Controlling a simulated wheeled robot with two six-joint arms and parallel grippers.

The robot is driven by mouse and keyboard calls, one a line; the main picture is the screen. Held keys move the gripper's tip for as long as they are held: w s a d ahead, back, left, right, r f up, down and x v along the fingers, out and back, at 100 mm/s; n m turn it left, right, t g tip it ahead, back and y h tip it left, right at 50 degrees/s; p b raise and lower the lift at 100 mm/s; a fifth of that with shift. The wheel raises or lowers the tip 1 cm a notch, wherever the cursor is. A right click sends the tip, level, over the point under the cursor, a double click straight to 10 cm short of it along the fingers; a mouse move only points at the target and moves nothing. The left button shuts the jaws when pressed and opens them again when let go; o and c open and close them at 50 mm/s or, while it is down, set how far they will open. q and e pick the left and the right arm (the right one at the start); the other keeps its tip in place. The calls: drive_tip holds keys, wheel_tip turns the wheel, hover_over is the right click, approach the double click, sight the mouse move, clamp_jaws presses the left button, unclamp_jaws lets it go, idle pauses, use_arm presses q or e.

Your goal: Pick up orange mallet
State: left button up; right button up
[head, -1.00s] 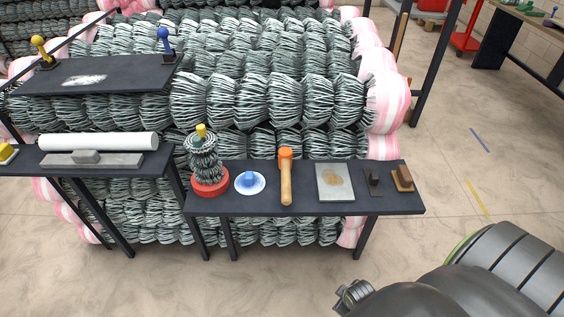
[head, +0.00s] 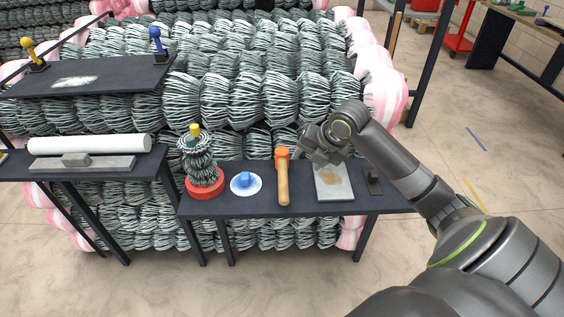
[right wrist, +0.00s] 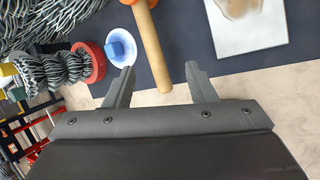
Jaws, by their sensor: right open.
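The orange mallet (head: 282,176) lies on the dark narrow table, its orange head toward the back and its wooden handle toward the front edge. My right gripper (head: 308,148) is open and empty, above the table just right of the mallet's head in the head view. In the right wrist view the mallet's handle (right wrist: 152,50) runs between the directions of the two open fingers (right wrist: 160,84), beyond their tips. Its head is mostly cut off at the top there. My left gripper is not in view.
Left of the mallet are a white-and-blue disc (head: 246,184) and a wire coil on a red base (head: 205,187). Right of it lie a grey plate (head: 334,190) and a small dark block (head: 373,178). Rolls of chainlink (head: 232,103) stack close behind the table (head: 300,207).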

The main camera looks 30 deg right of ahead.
wheel_tip(320, 180, up, 4)
drive_tip(key=w+d+n, duration=0.1)
drive_tip(key=w+n, duration=0.1)
drive_tip(key=n, duration=0.1)
hover_over(284, 165)
drive_tip(key=s, duration=0.3)
wheel_tip(284, 165, down, 10)
drive_tip(key=shift+d+p+x, duration=0.1)
drive_tip(key=shift+p+x, duration=0.05)
drive_tip(key=shift+x, duration=1.25)
drive_tip(key=shift+d+p+x, duration=0.15)
drive_tip(key=shift+x, duration=1.25)
clamp_jaws()
